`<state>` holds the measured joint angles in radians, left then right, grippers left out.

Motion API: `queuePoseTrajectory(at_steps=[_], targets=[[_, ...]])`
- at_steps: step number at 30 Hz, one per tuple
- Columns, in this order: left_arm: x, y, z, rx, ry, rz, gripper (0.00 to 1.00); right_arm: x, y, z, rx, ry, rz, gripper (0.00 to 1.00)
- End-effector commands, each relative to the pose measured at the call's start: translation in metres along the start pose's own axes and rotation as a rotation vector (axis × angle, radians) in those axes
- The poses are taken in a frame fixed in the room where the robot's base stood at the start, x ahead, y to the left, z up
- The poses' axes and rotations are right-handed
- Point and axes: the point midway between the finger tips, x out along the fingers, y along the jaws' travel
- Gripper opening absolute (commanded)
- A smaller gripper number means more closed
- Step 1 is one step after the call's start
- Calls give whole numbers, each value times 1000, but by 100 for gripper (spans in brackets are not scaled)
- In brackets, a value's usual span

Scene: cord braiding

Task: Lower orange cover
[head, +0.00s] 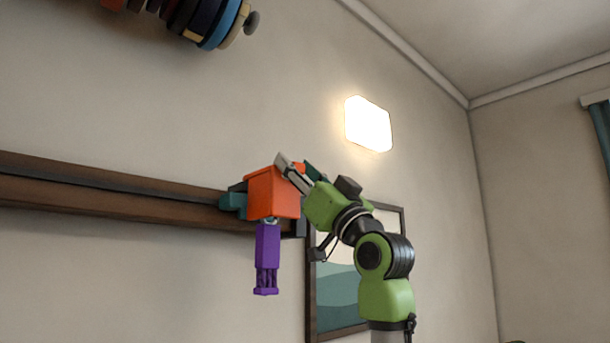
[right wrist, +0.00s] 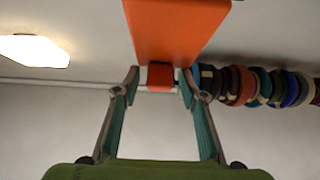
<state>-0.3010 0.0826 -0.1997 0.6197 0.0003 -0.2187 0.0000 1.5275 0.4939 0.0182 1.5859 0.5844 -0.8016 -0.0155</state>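The orange cover (head: 272,195) is a box-like piece at the end of the wooden rail in the head view. A purple part (head: 267,255) hangs below it. In the right wrist view the cover (right wrist: 175,30) fills the top middle, with a small orange tab (right wrist: 160,76) below it. My right gripper (head: 291,168) is at the cover's upper right side. In the right wrist view its fingers (right wrist: 160,82) stand apart on both sides of the tab, with narrow gaps showing. Whether either finger touches the cover is unclear. My left gripper is not in view.
The dark wooden rail (head: 110,195) runs along the wall from the left to the cover. A row of coloured discs (head: 205,20) is at the top left. A framed picture (head: 340,290) hangs behind my right arm. A lit lamp (head: 368,124) is on the wall.

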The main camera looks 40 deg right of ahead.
Motion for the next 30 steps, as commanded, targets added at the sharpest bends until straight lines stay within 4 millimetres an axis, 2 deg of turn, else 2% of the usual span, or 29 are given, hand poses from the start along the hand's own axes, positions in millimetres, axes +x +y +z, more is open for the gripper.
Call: queuePoseTrajectory(at_steps=[5, 15, 19, 24, 30], targets=[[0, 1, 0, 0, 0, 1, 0, -17, 1, 1, -2, -2, 1, 39], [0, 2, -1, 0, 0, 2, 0, -83, 1, 0, -3, -2, 1, 39], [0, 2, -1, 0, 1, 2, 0, -103, 0, 0, -3, -2, 1, 39], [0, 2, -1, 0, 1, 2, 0, -118, 0, 0, -1, -3, 0, 39], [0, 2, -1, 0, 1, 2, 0, -121, 0, -1, 0, -2, 0, 39]])
